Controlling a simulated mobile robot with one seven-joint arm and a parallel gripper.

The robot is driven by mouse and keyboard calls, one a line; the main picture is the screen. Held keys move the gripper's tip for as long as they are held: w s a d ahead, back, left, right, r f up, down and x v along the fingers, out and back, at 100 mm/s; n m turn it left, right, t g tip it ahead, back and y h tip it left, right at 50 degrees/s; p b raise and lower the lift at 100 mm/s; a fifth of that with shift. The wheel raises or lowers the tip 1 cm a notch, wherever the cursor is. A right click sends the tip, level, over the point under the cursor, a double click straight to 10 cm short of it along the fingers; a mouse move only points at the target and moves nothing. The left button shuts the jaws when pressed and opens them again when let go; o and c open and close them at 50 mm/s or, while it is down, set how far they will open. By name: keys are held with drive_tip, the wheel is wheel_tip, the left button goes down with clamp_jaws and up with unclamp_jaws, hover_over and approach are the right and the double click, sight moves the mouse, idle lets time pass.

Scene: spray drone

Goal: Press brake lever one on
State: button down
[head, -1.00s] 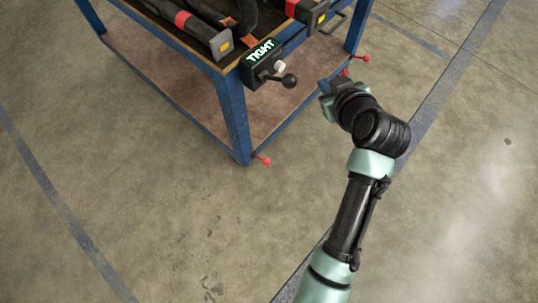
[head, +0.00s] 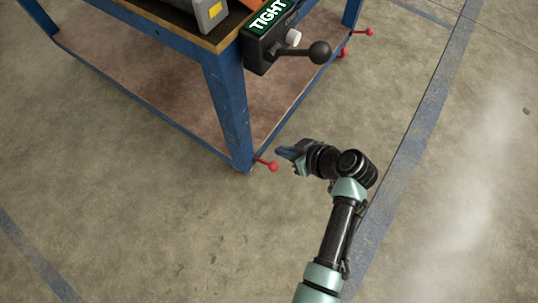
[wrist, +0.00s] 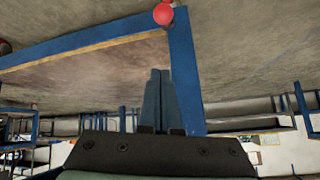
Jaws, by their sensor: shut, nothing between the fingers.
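A red ball-ended brake lever (head: 272,166) sticks out at the foot of the table's near blue leg in the head view. Two more red levers, one (head: 344,53) and another (head: 369,32), show farther back at the right. Which one is number one cannot be read. My gripper (head: 282,152) is shut and empty, its dark blue fingers just above and right of the near lever, seemingly apart from it. In the wrist view the shut fingers (wrist: 158,75) point toward a red ball (wrist: 163,14) at the top, by the blue leg's end.
The blue table frame (head: 228,110) has a brown lower shelf (head: 160,85). A black box with a green "TIGHT" sign (head: 269,16) and a ball-ended handle (head: 319,52) juts from the tabletop above my gripper. The concrete floor in front and to the right is clear.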

sight(273, 162)
drive_tip(key=shift+w+a+f+b, duration=0.3)
drive_tip(key=shift+a+f+b, duration=0.2)
drive_tip(key=shift+f+b, duration=1)
drive_tip(key=shift+w+a+f+b, duration=0.3)
drive_tip(key=shift+a+f+b, duration=0.15)
drive_tip(key=shift+f+b, duration=1.1)
drive_tip(key=shift+w+a+f+b, duration=0.3)
drive_tip(key=shift+a+f+b, duration=0.2)
drive_tip(key=shift+f+b, duration=1)
drive_tip(key=shift+r, duration=0.2)
drive_tip(key=shift+s+d+p, duration=0.1)
drive_tip(key=shift+s+p, duration=0.05)
drive_tip(key=shift+p, duration=0.2)
